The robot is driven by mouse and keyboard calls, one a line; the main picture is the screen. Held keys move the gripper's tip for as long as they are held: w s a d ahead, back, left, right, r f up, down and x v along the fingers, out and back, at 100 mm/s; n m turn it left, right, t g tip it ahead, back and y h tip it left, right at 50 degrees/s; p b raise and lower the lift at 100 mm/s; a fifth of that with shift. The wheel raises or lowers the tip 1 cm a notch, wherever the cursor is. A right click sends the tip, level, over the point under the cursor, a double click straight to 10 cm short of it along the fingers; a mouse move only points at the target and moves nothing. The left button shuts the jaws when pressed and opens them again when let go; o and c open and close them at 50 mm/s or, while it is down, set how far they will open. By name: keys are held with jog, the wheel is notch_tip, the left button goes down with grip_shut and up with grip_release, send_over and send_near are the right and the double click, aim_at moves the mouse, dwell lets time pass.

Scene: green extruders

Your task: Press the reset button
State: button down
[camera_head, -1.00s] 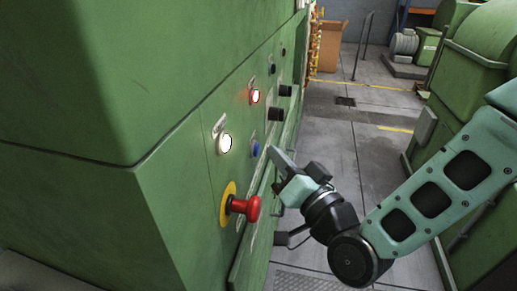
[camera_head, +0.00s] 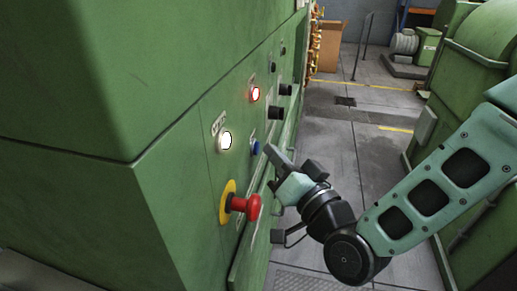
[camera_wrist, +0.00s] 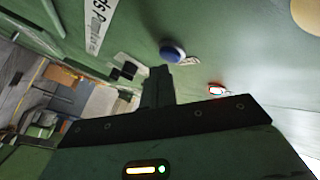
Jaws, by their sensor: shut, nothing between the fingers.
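A blue button (camera_head: 256,147), which I take as the reset button, sits on the green panel below and right of a lit white button (camera_head: 226,141). Its label is not readable. It also shows in the wrist view (camera_wrist: 173,51), just past my fingertips. My gripper (camera_head: 269,150) is shut and empty, its fingertips pointing at the panel just right of the blue button. In the wrist view the shut fingertips (camera_wrist: 159,71) lie just below the button. I cannot tell whether they touch it.
A red mushroom button (camera_head: 246,207) on a yellow disc sticks out below my gripper. A lit red button (camera_head: 255,95) and black knobs (camera_head: 277,113) are farther along the panel. Another green machine (camera_head: 472,75) stands right. The aisle floor (camera_head: 345,135) between is clear.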

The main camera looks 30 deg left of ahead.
jog(key=shift+s+a, duration=0.1)
jog(key=shift+a, duration=0.4)
dwell(0.7)
jog(key=shift+d, duration=0.1)
jog(key=shift+d+b, duration=0.45)
jog(key=shift+d, duration=0.25)
jog(key=shift+w, duration=0.2)
jog(key=shift+w+d+b, duration=0.15)
jog(key=shift+w+d, duration=0.05)
jog(key=shift+d, duration=0.6)
jog(key=shift+w+d+b, duration=0.1)
jog(key=shift+w+d, duration=0.05)
jog(key=shift+d, duration=0.7)
jog(key=shift+w+d+b, duration=0.15)
jog(key=shift+w+d, duration=0.05)
jog(key=shift+d, duration=0.6)
